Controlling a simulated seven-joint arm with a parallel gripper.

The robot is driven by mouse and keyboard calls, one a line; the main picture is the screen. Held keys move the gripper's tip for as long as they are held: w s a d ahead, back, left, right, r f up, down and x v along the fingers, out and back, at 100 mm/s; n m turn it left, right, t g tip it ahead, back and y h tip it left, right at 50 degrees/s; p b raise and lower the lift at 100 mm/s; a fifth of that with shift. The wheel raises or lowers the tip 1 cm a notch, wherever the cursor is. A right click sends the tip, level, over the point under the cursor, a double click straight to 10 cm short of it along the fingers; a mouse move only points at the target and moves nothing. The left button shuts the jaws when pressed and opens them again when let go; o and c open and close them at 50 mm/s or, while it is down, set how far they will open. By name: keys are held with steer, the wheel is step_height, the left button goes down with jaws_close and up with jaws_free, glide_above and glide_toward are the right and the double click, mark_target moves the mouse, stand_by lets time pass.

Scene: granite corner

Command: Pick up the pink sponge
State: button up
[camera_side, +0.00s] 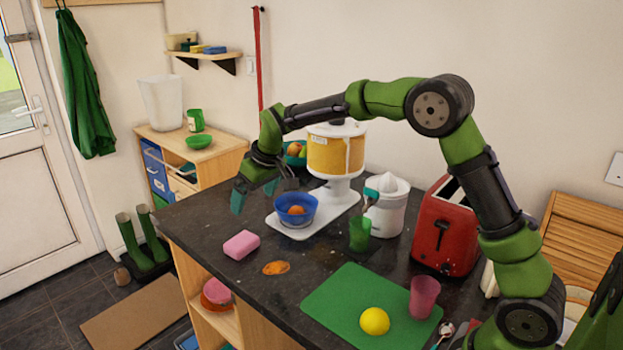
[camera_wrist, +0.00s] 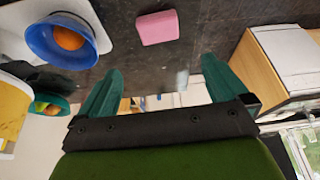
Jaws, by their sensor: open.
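The pink sponge (camera_side: 241,245) is a small rounded block lying on the dark granite counter near its left edge. In the wrist view the sponge (camera_wrist: 157,27) shows at the top, beyond the fingertips and roughly midway between them. My gripper (camera_side: 255,190) is above the far left part of the counter, behind the sponge in the side view and apart from it. In the wrist view its two teal fingers (camera_wrist: 162,82) are spread wide with nothing between them.
A blue bowl (camera_side: 295,210) with an orange fruit stands on the white scale base (camera_side: 318,222), right of the sponge. An orange-brown patch (camera_side: 276,268) lies in front. Further right are a green cup (camera_side: 360,234), a juicer (camera_side: 388,212) and a green board (camera_side: 340,304).

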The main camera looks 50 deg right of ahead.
mark_target(243, 241)
steer(key=x, duration=1.6)
steer(key=shift+s+d+f, duration=0.1)
steer(key=shift+d+f, duration=0.05)
steer(key=shift+f, duration=0.3)
steer(key=shift+c, duration=0.2)
steer(key=c, duration=0.7)
